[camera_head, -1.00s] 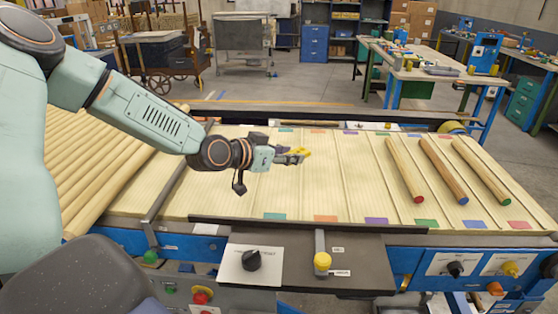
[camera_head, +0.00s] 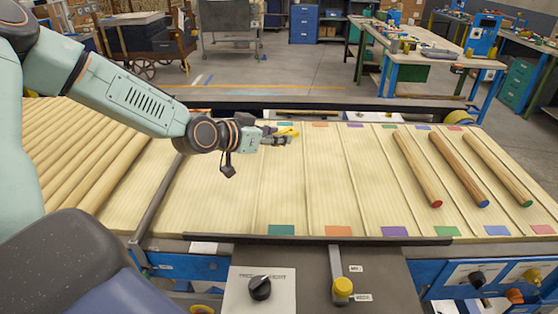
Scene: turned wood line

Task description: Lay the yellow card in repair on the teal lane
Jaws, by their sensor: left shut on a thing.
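My left gripper (camera_head: 283,136) reaches in from the left and is shut on the yellow card (camera_head: 287,131). The card is small in the picture and partly hidden by the fingers. Both are over the far end of the teal lane (camera_head: 283,190), close to its far teal marker. I cannot tell whether the card touches the surface. The near teal marker (camera_head: 281,230) shows at the lane's front end. My right gripper is not in view.
An orange lane (camera_head: 330,185) and a purple lane lie bare to the right. Three turned rods lie farther right, the first (camera_head: 418,170) with a red end. Several rods (camera_head: 75,150) fill the left. A yellow-knobbed lever (camera_head: 342,285) and a black dial (camera_head: 260,288) stand in front.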

